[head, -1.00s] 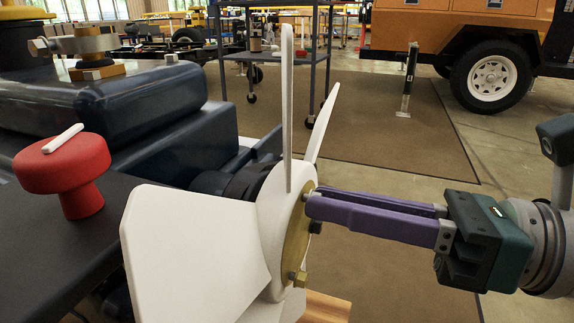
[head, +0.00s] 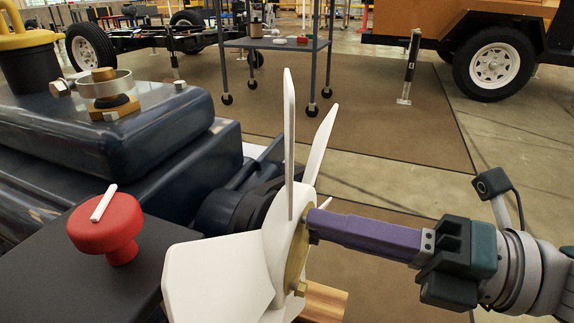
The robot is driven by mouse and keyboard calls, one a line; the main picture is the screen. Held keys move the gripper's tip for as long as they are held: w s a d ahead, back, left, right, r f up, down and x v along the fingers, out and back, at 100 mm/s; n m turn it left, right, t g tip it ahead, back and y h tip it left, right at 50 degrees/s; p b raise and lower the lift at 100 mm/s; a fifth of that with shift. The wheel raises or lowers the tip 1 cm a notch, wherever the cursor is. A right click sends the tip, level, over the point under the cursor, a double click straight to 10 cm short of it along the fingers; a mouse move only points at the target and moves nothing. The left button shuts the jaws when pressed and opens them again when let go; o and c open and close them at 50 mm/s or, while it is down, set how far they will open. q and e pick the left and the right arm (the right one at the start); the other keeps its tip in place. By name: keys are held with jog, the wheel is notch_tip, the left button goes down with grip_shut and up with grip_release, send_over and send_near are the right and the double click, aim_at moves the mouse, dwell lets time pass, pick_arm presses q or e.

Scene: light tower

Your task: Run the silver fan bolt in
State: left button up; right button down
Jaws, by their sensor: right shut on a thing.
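The white fan (head: 220,280) stands upright on the engine's front, with a brass-coloured hub plate (head: 297,245) facing right. My right gripper (head: 312,222) reaches in from the right, its purple fingers level with the upper part of the hub plate. It is shut on the silver fan bolt, which the fingertips almost wholly hide; how far the bolt sits in cannot be told. A brass-coloured bolt (head: 299,289) shows lower on the plate. My left gripper is out of view.
A red knob (head: 105,228) with a white stick on it stands on the dark surface at left. The dark blue engine (head: 110,140) fills the left side. A wheeled grey cart (head: 275,44) and an orange trailer stand behind. Brown mat lies beyond the fan.

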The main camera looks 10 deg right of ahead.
jog(key=shift+w+a+r+m+p, duration=0.1)
jog(key=shift+m+p, duration=1.4)
jog(key=shift+m, duration=5.45)
jog(key=shift+w+r+m+p, duration=0.1)
jog(key=shift+m+p, duration=1.35)
jog(key=shift+m, duration=5.5)
